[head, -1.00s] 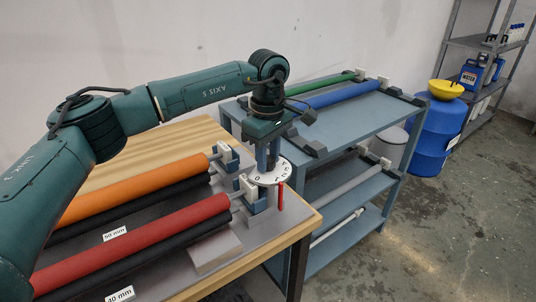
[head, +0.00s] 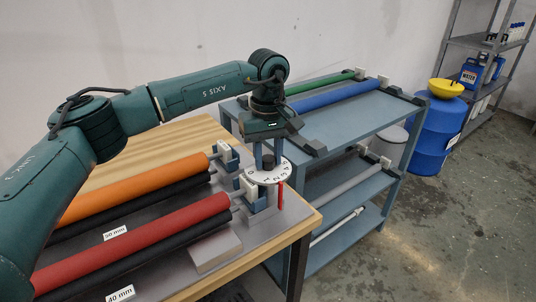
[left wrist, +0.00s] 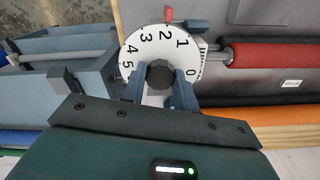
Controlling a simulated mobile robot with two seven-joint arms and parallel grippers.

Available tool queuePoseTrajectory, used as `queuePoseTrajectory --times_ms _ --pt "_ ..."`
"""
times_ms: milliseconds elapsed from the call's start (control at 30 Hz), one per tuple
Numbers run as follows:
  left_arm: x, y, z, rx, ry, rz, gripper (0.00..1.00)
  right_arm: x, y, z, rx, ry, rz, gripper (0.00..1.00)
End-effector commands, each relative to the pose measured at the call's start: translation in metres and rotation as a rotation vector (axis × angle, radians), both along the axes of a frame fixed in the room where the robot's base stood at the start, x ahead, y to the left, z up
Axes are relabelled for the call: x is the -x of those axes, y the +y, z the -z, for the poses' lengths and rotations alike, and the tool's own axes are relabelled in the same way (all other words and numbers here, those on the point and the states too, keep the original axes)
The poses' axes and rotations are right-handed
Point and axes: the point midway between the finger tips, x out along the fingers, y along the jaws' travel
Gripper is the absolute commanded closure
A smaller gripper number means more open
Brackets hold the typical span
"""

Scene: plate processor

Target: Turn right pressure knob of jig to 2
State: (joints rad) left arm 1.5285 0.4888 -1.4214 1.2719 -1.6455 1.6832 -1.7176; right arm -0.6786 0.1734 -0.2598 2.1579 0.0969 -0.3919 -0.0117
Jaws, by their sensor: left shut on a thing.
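The jig's pressure dial (head: 285,171) is a white numbered disc at the table's right corner, with a dark knob (left wrist: 159,74) at its centre. My left gripper (head: 268,158) comes down from above and is shut on this knob, with one finger (left wrist: 130,89) on each side. In the left wrist view the dial (left wrist: 135,56) shows numbers from 0 to 5. A fixed red pointer (left wrist: 169,14) stands just outside the rim, lined up closely with the 2. The pointer also shows in the head view (head: 281,194). My right gripper is not in view.
A red roller (head: 150,238) and an orange roller (head: 140,190) lie on the jig beside the dial. A blue shelf cart (head: 350,118) with green and blue rollers stands close behind the table. A blue barrel (head: 437,130) stands further right.

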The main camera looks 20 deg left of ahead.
Motion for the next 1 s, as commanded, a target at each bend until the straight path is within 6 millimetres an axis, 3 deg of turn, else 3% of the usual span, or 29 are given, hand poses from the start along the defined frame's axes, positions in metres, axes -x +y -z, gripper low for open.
queuePoseTrajectory --times_ms 333,367,600,867,1000 --pt "0.001 -0.001 0.0 0.001 0.002 0.004 0.93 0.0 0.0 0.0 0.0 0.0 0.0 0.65" --pt "0.001 -0.001 0.0 0.001 0.002 0.004 0.69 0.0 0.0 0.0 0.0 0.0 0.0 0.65" --pt "0.0 -0.001 0.0 0.001 0.001 0.003 0.5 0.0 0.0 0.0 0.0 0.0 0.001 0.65" --pt "0.0 0.0 -0.001 0.001 0.001 0.002 0.48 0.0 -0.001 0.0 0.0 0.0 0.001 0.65" --pt "-0.001 0.0 -0.012 0.001 -0.003 0.001 0.48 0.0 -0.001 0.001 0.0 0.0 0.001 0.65"
